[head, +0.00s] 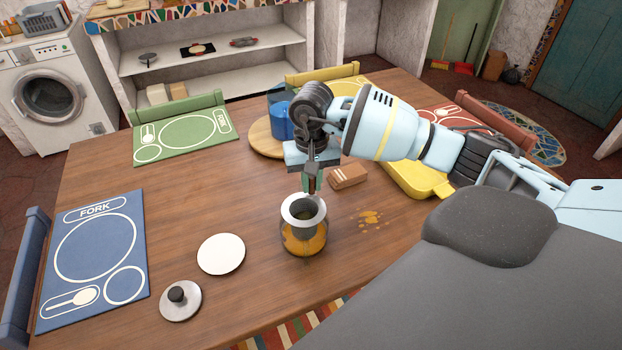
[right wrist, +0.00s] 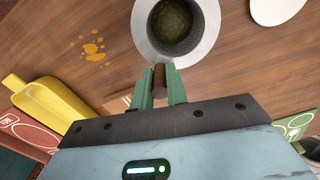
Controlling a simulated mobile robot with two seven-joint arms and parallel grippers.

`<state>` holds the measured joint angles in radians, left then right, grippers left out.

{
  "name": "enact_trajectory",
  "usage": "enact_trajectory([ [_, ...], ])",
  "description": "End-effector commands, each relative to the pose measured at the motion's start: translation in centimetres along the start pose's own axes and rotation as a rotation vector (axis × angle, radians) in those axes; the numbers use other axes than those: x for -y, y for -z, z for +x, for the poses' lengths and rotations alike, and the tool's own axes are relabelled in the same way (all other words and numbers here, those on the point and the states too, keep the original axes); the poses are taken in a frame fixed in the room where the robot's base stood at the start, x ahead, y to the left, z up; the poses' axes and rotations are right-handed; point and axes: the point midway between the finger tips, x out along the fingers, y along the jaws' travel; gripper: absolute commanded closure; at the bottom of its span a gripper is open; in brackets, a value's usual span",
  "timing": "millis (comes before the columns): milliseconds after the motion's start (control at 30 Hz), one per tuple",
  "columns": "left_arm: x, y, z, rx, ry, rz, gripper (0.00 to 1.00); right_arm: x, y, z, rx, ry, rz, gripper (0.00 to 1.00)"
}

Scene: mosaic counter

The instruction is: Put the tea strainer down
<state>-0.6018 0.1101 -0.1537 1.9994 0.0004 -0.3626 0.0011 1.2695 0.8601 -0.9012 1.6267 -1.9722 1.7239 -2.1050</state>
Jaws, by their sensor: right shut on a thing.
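The tea strainer (head: 291,208) has a wide pale metal rim and a dark mesh basket. It shows from above in the right wrist view (right wrist: 211,30), with greenish-brown matter inside the basket. My right gripper (head: 311,183) is shut on the strainer's short brown handle (right wrist: 159,76). In the head view the strainer is at the mouth of a glass pot (head: 303,242) of amber liquid; I cannot tell whether its rim rests on the glass. My left gripper is not in view.
A white disc (head: 221,254) and a metal lid with a dark knob (head: 180,300) lie left of the pot. Amber spots (head: 370,218) mark the wood at right. A brown packet (head: 347,176) and yellow tray (head: 418,180) lie behind. Wood between the blue and green mats is clear.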

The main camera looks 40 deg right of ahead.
Motion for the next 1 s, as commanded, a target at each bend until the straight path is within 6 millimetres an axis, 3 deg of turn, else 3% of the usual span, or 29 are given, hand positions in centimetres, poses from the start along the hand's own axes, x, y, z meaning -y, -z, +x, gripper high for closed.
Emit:
enact_trajectory([
  [33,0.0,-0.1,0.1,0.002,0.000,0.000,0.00,0.0,0.0,0.2,0.000,0.000,0.000,1.00],
  [67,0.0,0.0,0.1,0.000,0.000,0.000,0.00,0.0,0.0,0.1,0.000,0.000,0.000,0.81],
  [200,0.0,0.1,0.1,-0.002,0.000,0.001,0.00,0.0,0.0,0.1,-0.001,0.000,0.000,0.63],
  [567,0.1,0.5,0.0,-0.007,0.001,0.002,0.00,0.0,0.0,-0.5,-0.002,0.001,0.000,0.63],
  [767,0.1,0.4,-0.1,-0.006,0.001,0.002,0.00,0.0,0.1,-3.2,-0.005,0.002,0.001,0.63],
  [1000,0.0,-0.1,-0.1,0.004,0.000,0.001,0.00,0.0,0.1,-8.1,-0.004,0.001,0.001,0.63],
])
